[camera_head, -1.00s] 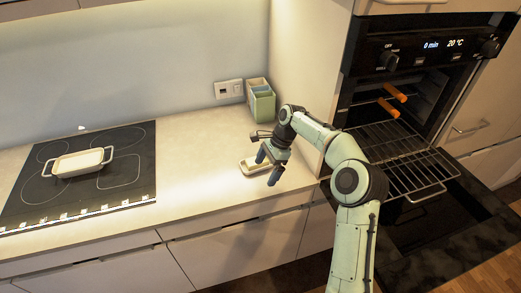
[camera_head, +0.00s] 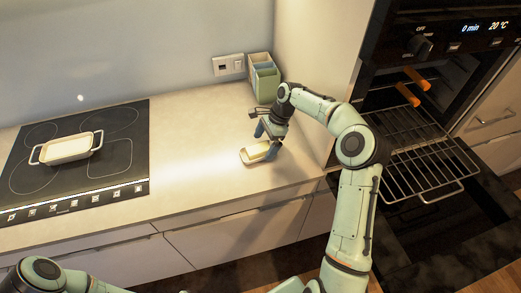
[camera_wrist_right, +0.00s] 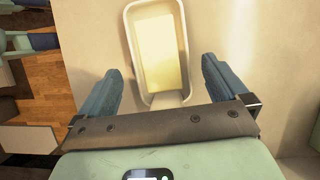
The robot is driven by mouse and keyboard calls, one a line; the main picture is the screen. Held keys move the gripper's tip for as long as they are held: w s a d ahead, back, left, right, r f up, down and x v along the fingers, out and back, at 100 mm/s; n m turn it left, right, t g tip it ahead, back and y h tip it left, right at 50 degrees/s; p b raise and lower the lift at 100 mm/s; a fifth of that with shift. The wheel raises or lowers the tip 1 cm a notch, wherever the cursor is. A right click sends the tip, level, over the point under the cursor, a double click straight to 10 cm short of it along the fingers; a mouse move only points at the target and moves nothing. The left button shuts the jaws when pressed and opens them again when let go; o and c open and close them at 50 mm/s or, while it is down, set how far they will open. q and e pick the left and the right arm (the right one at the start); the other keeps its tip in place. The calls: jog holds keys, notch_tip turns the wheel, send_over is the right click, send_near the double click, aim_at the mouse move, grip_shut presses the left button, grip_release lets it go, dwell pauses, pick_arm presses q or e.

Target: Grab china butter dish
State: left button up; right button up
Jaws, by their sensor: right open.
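The china butter dish (camera_head: 246,157) is a small whitish oblong dish with a pale yellow block in it. It lies on the counter near the front edge. My right gripper (camera_head: 266,142) is right at the dish and partly covers it in the head view. In the right wrist view the dish (camera_wrist_right: 134,75) lies ahead between the spread blue fingers of the open gripper (camera_wrist_right: 162,66). Gaps show between the fingers and the dish rim, and the gripper holds nothing. My left gripper is out of view; only part of my left arm shows at the lower left.
A white two-handled baking dish (camera_head: 67,148) stands on the black cooktop (camera_head: 118,165) at left. A green divided holder (camera_head: 264,82) stands by the wall behind my right gripper. The oven (camera_head: 440,50) is open at right, its rack (camera_head: 415,170) pulled out. The counter between cooktop and butter dish is clear.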

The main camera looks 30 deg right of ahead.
jog(key=shift+x, duration=1.15)
jog(key=shift+w, duration=0.1)
jog(key=c, duration=1.4)
jog(key=shift+o, duration=0.2)
jog(key=shift+r, duration=0.1)
